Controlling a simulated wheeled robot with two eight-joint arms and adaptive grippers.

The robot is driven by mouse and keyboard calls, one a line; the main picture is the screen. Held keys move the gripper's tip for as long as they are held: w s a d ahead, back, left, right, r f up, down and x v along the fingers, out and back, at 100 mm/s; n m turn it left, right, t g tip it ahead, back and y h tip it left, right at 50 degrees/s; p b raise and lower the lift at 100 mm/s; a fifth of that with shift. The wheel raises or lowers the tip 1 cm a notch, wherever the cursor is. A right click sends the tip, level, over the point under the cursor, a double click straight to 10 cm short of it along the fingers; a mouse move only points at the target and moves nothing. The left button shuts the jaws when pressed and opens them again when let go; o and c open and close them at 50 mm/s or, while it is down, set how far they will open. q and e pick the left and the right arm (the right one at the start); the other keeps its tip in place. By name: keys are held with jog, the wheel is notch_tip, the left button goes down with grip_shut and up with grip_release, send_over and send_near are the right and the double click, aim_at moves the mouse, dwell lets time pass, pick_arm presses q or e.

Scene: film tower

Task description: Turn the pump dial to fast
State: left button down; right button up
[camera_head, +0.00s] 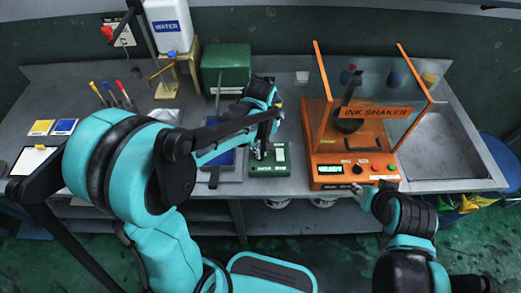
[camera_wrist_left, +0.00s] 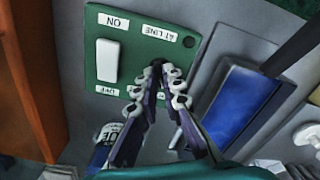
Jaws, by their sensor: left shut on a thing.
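The green pump box (camera_head: 283,168) sits on the bench left of the orange ink shaker. In the left wrist view its green face (camera_wrist_left: 98,73) shows a white rocker switch (camera_wrist_left: 107,61) with ON and OFF labels, and an "A1 LINE" label (camera_wrist_left: 159,33). My left gripper (camera_head: 261,154) reaches down onto the box's left part. In the left wrist view its fingertips (camera_wrist_left: 167,73) are close together at the face, beside the switch, shut on the dial. The dial is hidden by the fingers, so its setting cannot be read. My right gripper (camera_head: 361,190) is low at the shaker's front, its fingers too small to judge.
The orange ink shaker (camera_head: 328,160) with clear panels stands right of the box; its display reads READY. A blue tray (camera_head: 228,160) lies just left of the box. A sink (camera_head: 437,140) is at the right. A green block (camera_head: 226,65) stands behind.

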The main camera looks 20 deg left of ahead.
pick_arm(q)
jog(key=m, duration=0.6)
jog(key=shift+p, duration=0.3)
jog(key=m, duration=0.5)
jog(key=shift+m, duration=0.3)
jog(key=c, duration=1.7)
grip_release()
notch_tip(320, 180, up, 12)
